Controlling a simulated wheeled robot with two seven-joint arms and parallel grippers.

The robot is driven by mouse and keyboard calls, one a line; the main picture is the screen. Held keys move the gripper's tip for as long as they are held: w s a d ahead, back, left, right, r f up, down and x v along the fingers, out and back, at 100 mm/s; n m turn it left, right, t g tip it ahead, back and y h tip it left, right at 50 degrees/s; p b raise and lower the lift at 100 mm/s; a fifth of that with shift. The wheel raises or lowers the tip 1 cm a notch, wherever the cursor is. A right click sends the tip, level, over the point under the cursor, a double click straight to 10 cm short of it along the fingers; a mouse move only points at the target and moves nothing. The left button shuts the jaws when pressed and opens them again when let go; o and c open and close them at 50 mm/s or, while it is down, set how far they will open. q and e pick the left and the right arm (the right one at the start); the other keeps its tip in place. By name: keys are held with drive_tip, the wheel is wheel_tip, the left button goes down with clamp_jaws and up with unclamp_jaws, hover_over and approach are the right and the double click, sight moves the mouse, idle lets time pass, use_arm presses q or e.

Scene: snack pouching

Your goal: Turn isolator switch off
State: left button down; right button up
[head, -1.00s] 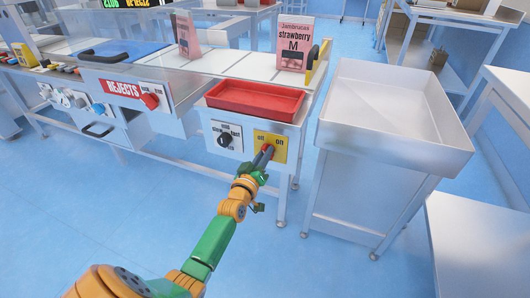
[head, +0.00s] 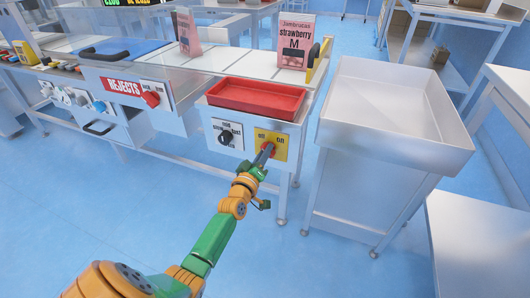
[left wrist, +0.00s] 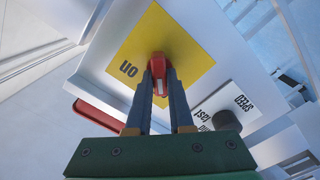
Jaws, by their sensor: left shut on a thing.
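The isolator switch is a red knob (head: 268,147) on a yellow plate (head: 280,150) with "on" printed at its right and another word, likely "off", at its left in the head view. The plate is on the front of a white box below a red tray. My left gripper (head: 265,155) reaches up to the knob from below. In the left wrist view, the two dark fingers of the gripper (left wrist: 160,78) are shut on the red knob (left wrist: 159,63), one on each side. A white mark shows between the fingers. The knob's exact turn is hard to tell. My right gripper is not in view.
A black speed knob (head: 225,138) is left of the yellow plate. A red tray (head: 256,96) sits above it. Another red switch (head: 150,99) is beside the "REJECTS" sign. A white bin table (head: 395,145) stands to the right. The blue floor in front is open.

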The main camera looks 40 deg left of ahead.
use_arm(q)
drive_tip(key=c, duration=0.8)
unclamp_jaws()
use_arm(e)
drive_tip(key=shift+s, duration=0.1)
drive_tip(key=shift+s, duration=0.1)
use_arm(q)
drive_tip(key=p+v, duration=0.2)
drive_tip(key=v, duration=0.5)
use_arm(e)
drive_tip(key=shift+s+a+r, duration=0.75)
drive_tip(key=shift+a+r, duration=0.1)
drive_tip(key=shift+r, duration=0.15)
